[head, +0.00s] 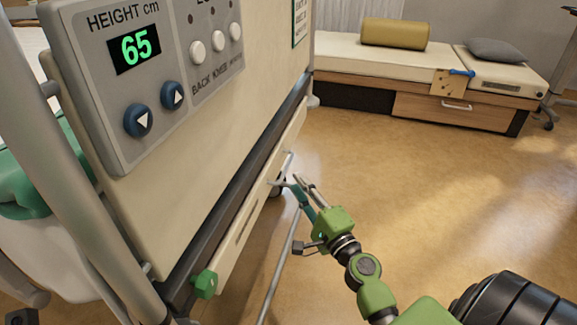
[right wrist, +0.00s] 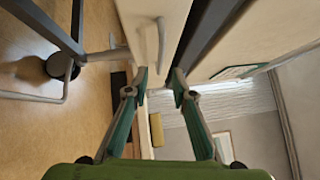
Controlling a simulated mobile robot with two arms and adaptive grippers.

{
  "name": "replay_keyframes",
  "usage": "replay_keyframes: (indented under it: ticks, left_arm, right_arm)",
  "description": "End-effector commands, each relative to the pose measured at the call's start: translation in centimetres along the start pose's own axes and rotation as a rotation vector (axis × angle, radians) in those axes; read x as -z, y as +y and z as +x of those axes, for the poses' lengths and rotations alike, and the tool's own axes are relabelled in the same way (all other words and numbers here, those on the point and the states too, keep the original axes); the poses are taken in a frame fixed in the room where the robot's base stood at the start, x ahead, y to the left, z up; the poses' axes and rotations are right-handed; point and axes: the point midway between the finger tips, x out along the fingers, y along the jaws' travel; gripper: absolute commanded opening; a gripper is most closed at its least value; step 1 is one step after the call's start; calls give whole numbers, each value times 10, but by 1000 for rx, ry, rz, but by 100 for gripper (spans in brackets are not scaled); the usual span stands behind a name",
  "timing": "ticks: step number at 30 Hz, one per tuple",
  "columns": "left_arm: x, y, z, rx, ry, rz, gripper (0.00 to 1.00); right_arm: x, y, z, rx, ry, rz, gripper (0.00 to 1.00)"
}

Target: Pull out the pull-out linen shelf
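The pull-out linen shelf (head: 246,222) shows as a long cream front panel low under the bed's footboard. A slim grey bar handle (head: 287,163) sticks out near its far end. In the right wrist view the handle (right wrist: 162,42) lies on the cream shelf front (right wrist: 142,18), just beyond my fingertips. My right gripper (head: 291,181) is open and empty, with its fingers pointing at the handle. The right wrist view shows a clear gap between the fingertips (right wrist: 160,74), apart from the handle. My left gripper is not in view.
The footboard (head: 235,110) carries a control panel (head: 150,70) reading 65. A green knob (head: 205,284) sits at the near end of the shelf. A bed wheel and metal rails stand near the gripper. A bench (head: 345,53) stands at the back; the floor (head: 430,190) right of the bed is clear.

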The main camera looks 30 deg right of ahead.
Motion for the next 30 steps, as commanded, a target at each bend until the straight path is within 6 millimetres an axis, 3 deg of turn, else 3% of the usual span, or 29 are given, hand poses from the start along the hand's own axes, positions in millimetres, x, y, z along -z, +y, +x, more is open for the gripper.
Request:
replay_keyframes:
  ticks: [3,9,22,25,30]
  left_arm:
    - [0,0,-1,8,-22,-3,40]
    - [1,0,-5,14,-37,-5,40]
    - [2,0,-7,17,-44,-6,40]
    - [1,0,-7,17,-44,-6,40]
    - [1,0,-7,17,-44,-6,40]
  right_arm:
    - [0,-3,26,2,-1,0,23]
    - [0,-1,52,1,1,0,23]
    - [0,0,61,0,1,0,23]
    - [0,0,61,0,1,0,0]
    - [0,0,61,0,1,0,0]
